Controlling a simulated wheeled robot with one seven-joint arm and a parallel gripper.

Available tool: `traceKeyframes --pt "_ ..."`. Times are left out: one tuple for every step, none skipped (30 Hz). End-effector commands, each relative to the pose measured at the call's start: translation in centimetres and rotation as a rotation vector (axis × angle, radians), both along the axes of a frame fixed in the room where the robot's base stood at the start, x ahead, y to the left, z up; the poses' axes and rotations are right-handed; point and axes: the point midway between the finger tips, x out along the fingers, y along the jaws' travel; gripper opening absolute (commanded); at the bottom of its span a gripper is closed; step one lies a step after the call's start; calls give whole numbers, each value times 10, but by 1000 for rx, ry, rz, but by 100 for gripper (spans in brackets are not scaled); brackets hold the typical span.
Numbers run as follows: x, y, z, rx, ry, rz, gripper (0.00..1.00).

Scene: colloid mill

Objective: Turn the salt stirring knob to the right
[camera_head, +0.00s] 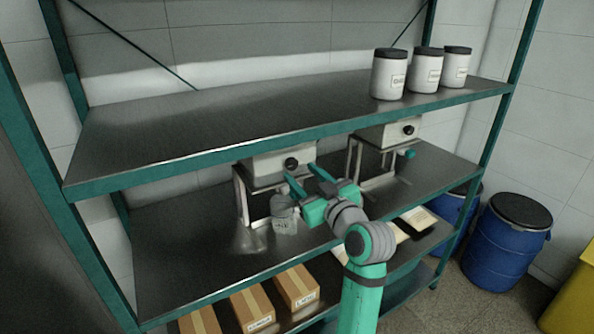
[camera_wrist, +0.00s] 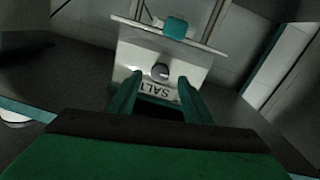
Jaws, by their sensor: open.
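The salt machine (camera_head: 265,168) is a pale box on a metal stand, on the middle shelf at left. Its dark round stirring knob (camera_head: 291,163) is on the front face. In the wrist view the knob (camera_wrist: 160,72) appears near the middle, by an upside-down SALT label (camera_wrist: 160,96). My gripper (camera_head: 301,175) is open in front of the box, its fingertips just below and right of the knob in the head view. In the wrist view the fingers (camera_wrist: 160,79) lie on either side of the knob. Whether they touch it cannot be told.
A second similar machine (camera_head: 391,133) with its own knob stands to the right. A jar (camera_head: 284,214) sits below the salt machine. The upper shelf (camera_head: 250,125) runs close above. White jars (camera_head: 388,75), cardboard boxes (camera_head: 252,308) and blue drums (camera_head: 505,245) stand around.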

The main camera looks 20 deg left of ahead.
Motion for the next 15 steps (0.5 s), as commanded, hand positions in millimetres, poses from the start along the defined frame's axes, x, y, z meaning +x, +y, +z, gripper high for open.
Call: traceKeyframes --pt "5 7 0 0 1 3 46" --pt "8 10 0 0 1 2 46" --pt "11 13 0 0 1 2 46" --pt "14 15 0 0 2 2 46" --pt "16 18 0 0 2 1 46" --pt "18 20 0 1 1 1 46" --pt "20 22 0 1 0 1 46" --pt "21 23 0 1 0 1 46" --pt "22 24 0 1 1 0 46" --pt "23 25 0 1 1 0 46" --pt "24 25 0 1 1 0 46" --pt "24 25 0 1 1 0 46" --pt "24 26 0 1 1 0 46" --pt "24 26 0 1 1 0 46" --pt "24 26 0 1 1 0 46"
